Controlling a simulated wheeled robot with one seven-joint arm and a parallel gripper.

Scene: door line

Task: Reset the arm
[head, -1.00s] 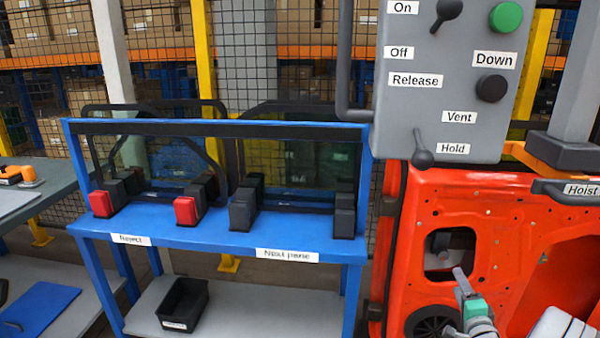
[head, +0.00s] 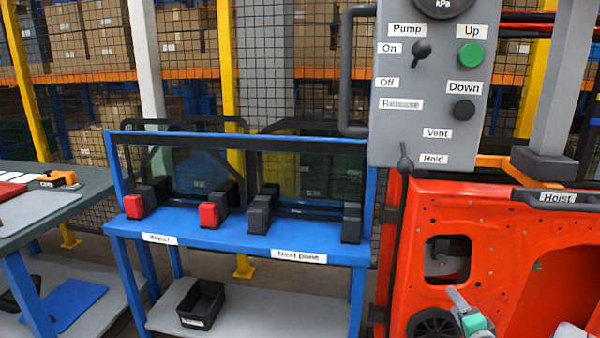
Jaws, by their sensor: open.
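My gripper (head: 466,314) shows at the bottom right, in front of the orange-red door (head: 508,240). Its grey finger and green part are in view, with no object seen in it; its lower part is cut off by the frame edge. It stands apart from the grey control box (head: 430,110). On that box, the pump lever (head: 421,48) points up towards On. The lower lever (head: 405,163) hangs down beside the Hold label. The green Up button (head: 471,54) and black Down button (head: 464,109) are clear of my arm.
A blue rack (head: 230,236) holds dark-framed glass panes in red and black blocks, with labels including "Next pane". A black bin (head: 203,303) sits on its lower shelf. A workbench (head: 50,225) is at the left. The hoist handle (head: 556,200) crosses the door top. Mesh fencing stands behind.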

